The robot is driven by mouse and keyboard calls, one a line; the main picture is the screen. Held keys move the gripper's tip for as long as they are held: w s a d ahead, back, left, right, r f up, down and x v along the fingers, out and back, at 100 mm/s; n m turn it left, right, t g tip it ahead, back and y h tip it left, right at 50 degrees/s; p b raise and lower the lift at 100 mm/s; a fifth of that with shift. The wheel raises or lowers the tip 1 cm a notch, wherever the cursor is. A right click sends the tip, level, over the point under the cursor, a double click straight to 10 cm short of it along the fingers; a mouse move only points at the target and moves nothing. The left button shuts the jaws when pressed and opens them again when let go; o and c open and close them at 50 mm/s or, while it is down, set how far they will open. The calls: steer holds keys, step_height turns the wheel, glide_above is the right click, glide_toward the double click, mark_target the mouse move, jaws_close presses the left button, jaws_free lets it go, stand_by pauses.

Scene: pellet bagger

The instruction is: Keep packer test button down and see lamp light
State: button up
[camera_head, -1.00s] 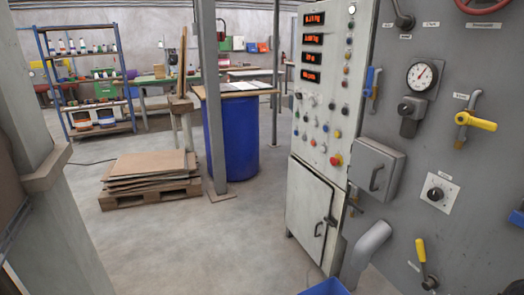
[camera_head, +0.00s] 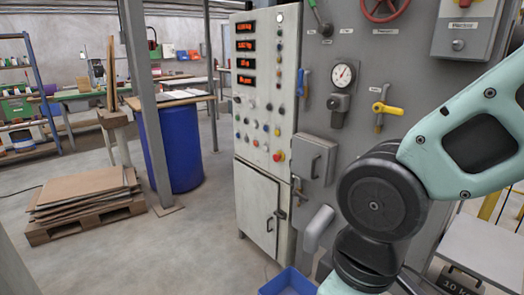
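A grey box (camera_head: 467,30) is mounted high on the grey machine wall at the right, with a round metallic button or knob (camera_head: 458,45) low on its face and a small label that seems to read "Packer". A red part shows at its top, cut by the frame edge. The pale control panel (camera_head: 262,120) carries red displays and several coloured buttons and lamps; their labels are too small to read. I cannot tell whether any test lamp is lit. My teal and dark arm fills the right side; my gripper is out of view.
A pressure gauge (camera_head: 343,75), a yellow-handled valve (camera_head: 386,108) and a red handwheel (camera_head: 384,5) stick out from the wall. A grey pipe (camera_head: 318,228) and blue bin (camera_head: 289,283) are below. A pallet of boards (camera_head: 85,205) stands left. Open floor lies between.

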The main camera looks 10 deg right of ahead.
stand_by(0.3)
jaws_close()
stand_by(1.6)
